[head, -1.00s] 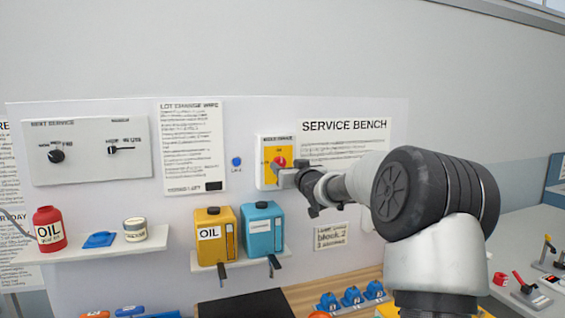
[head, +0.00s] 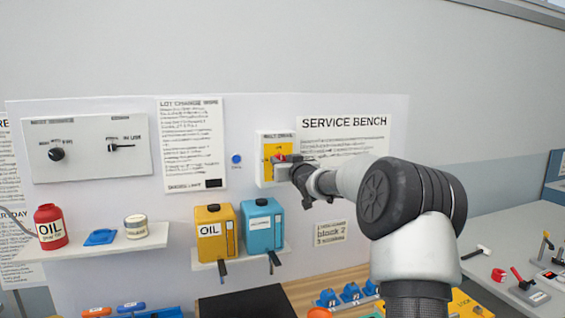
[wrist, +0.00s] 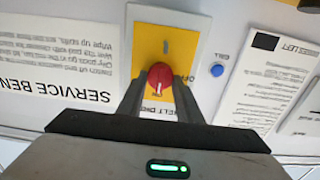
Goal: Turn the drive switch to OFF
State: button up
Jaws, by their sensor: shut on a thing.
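The drive switch is a red round knob (wrist: 160,78) on a yellow plate (wrist: 178,40) in a white box, mounted on the upright panel. The wrist view is upside down to the panel's lettering. My gripper (wrist: 158,92) is shut on the red knob, with one dark finger on each side of it. In the head view, my gripper (head: 292,167) reaches the switch box (head: 262,175) from the right and covers part of the knob (head: 281,158). The OFF lettering beside the knob is partly hidden, and the knob's exact setting is hard to tell.
A blue button (head: 236,159) sits left of the switch box. A yellow oil can (head: 208,218) and a blue can (head: 256,240) stand on a shelf below. A notice (head: 345,138) lies close behind my gripper.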

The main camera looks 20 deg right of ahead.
jog(key=n+b, duration=0.3)
jog(key=n, duration=0.1)
jog(key=shift+a+f, duration=0.1)
jog(key=shift+f, duration=0.05)
jog(key=shift+a+f+n+b, duration=0.1)
jog(key=shift+n+b, duration=2.55)
jog(key=shift+n, duration=4.25)
jog(key=o, duration=1)
jog(key=shift+o, duration=0.2)
